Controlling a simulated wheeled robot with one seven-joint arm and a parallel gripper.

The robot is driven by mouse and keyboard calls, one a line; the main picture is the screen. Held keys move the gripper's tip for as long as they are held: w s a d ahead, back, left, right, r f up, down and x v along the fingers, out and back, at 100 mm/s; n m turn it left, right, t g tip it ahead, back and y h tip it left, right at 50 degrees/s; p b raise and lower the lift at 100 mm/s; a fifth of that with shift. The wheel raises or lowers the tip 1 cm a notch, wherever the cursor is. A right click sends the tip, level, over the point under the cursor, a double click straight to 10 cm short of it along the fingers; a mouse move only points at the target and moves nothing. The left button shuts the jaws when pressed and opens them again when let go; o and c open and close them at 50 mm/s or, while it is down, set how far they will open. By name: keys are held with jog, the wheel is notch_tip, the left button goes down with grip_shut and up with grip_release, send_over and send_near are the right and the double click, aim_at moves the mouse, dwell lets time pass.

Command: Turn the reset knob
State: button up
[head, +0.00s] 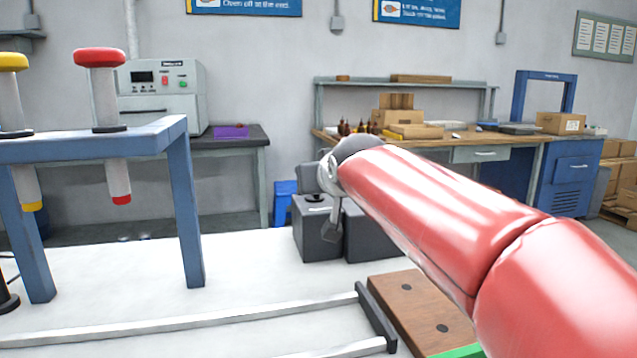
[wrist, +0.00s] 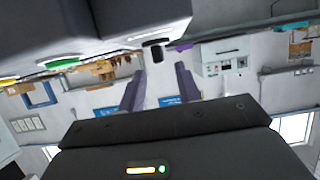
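A dark grey box (head: 316,236) stands on the white table in the head view. A small black knob (head: 315,197) with a pale mark beside it sits on its top. In the wrist view, which is upside down, the knob (wrist: 155,50) hangs from the box (wrist: 140,14). My gripper (wrist: 157,82) shows there as two purple-grey fingers, apart with nothing between them. The knob lies just past the fingertips, roughly in line with the gap; I see no contact.
Another dark box (head: 372,236) adjoins on the right; a green button (wrist: 62,63) shows in the wrist view. A brown block (head: 418,312) and metal rails (head: 180,327) lie nearer. A blue stand (head: 185,200) holds red- and yellow-capped cylinders at left. The white table between is clear.

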jog(key=x, duration=0.5)
jog(key=shift+w+f, duration=0.1)
jog(key=shift+w, duration=0.05)
grip_shut()
